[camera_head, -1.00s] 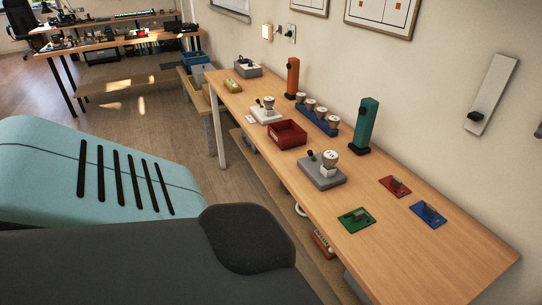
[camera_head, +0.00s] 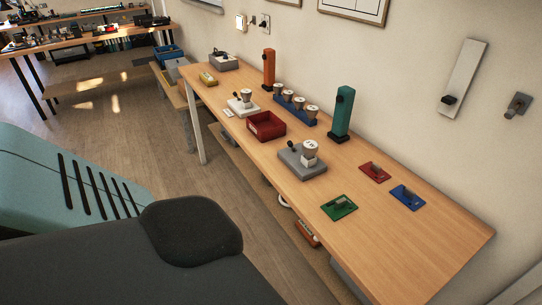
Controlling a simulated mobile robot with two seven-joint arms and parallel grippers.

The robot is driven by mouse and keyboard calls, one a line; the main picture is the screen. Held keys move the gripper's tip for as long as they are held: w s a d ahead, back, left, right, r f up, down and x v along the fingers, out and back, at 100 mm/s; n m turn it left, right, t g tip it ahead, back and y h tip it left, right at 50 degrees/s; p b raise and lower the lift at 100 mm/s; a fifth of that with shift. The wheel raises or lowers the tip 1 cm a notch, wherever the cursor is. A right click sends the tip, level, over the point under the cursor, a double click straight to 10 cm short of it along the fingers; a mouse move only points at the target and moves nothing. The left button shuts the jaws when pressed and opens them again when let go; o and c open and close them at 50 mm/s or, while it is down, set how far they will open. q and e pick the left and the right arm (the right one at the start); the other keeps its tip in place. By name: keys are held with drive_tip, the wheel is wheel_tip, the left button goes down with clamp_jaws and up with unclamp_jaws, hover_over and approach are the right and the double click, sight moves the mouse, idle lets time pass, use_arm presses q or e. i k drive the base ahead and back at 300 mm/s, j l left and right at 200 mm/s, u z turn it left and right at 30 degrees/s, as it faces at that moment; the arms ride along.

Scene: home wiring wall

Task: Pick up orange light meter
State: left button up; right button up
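An orange upright block (camera_head: 268,69) with a dark knob on its side stands at the back of the wooden table, near the wall. A small orange item with pale markings (camera_head: 307,233) shows below the table's front edge, partly hidden by the tabletop. I cannot tell for certain which of these is the light meter. Neither of my grippers is in view.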

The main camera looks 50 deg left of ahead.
sight(305, 230)
drive_tip(key=u, duration=1.15)
